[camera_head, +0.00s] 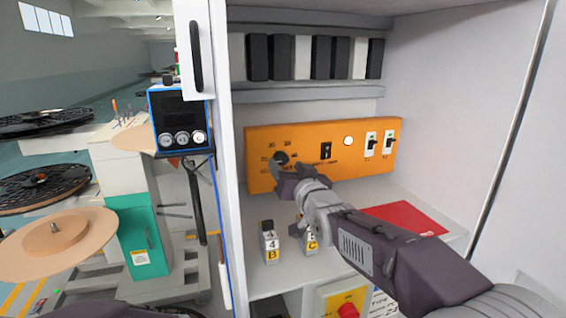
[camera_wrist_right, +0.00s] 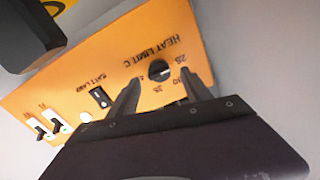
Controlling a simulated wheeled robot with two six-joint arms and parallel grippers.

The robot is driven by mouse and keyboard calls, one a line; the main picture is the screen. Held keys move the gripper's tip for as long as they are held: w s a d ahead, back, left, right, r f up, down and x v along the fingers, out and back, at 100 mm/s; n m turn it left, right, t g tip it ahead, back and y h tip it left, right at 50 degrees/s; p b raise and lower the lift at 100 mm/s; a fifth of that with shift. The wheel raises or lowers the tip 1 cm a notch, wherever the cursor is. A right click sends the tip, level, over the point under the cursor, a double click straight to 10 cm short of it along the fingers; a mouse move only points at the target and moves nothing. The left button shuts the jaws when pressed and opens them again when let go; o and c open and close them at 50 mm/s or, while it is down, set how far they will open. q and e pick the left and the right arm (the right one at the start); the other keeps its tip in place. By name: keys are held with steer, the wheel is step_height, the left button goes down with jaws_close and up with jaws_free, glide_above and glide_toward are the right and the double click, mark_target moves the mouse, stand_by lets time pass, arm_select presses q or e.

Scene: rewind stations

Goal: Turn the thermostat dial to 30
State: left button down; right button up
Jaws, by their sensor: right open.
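The thermostat dial (camera_wrist_right: 159,70) is a dark round knob on an orange panel (camera_head: 258,140). In the right wrist view it sits under upside-down lettering, HEAT LIMIT C, with numbers around it. I cannot read for certain which number its pointer marks. My right gripper (camera_head: 279,163) is open in front of the dial and partly hides it in the head view. In the right wrist view its two fingers (camera_wrist_right: 160,78) stand on either side of the dial with gaps; contact is not visible. My left gripper is not in view.
The panel also carries a black rocker switch (camera_head: 326,151), a white round lamp (camera_head: 348,141) and two toggle switches (camera_head: 370,144). Below are a labelled block (camera_head: 269,243) and a red sheet (camera_head: 405,217) on the shelf. A cabinet edge (camera_head: 222,120) stands left of the panel.

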mark_target(283, 161)
steer(key=x, duration=0.3)
steer(key=shift+d, duration=0.1)
steer(key=shift+w, duration=0.3)
jaws_close()
